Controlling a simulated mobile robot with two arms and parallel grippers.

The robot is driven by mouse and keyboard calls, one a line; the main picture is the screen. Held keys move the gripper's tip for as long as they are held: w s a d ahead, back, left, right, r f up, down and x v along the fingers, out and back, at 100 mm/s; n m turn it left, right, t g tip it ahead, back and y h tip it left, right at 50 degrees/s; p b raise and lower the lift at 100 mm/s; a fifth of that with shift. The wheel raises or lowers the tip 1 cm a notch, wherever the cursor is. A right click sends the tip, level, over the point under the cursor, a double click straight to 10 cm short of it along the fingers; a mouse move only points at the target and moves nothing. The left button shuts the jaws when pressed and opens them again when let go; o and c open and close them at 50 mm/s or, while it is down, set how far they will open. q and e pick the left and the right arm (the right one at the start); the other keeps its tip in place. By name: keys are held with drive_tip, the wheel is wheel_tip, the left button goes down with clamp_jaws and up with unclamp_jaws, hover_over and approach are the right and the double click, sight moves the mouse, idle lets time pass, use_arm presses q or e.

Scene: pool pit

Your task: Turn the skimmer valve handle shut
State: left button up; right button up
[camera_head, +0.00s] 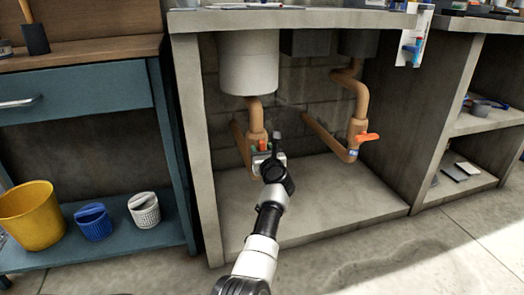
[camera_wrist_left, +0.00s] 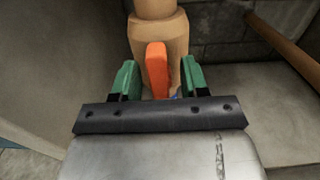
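An orange valve handle (camera_wrist_left: 157,68) stands upright on a tan pipe valve (camera_wrist_left: 174,33) in the left wrist view. My left gripper (camera_wrist_left: 161,80) is open, with one green fingertip on each side of this handle and a visible gap on both sides. In the head view my left gripper (camera_head: 260,146) is at the left pipe (camera_head: 255,112), under the white basin, and largely hides the valve there. A second orange handle (camera_head: 367,137) points sideways on the right pipe (camera_head: 353,128), with a blue-and-white tag (camera_head: 353,153) below it. No skimmer label is readable. My right gripper is not in view.
The concrete cabinet (camera_head: 185,110) frames the pipes, with side walls and a bare floor slab (camera_head: 340,205). The white basin (camera_head: 248,65) hangs close above the left valve. A yellow bucket (camera_head: 30,215) and two small baskets stand on the blue shelf at left.

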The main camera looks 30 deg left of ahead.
use_arm(q)
drive_tip(key=c, duration=0.8)
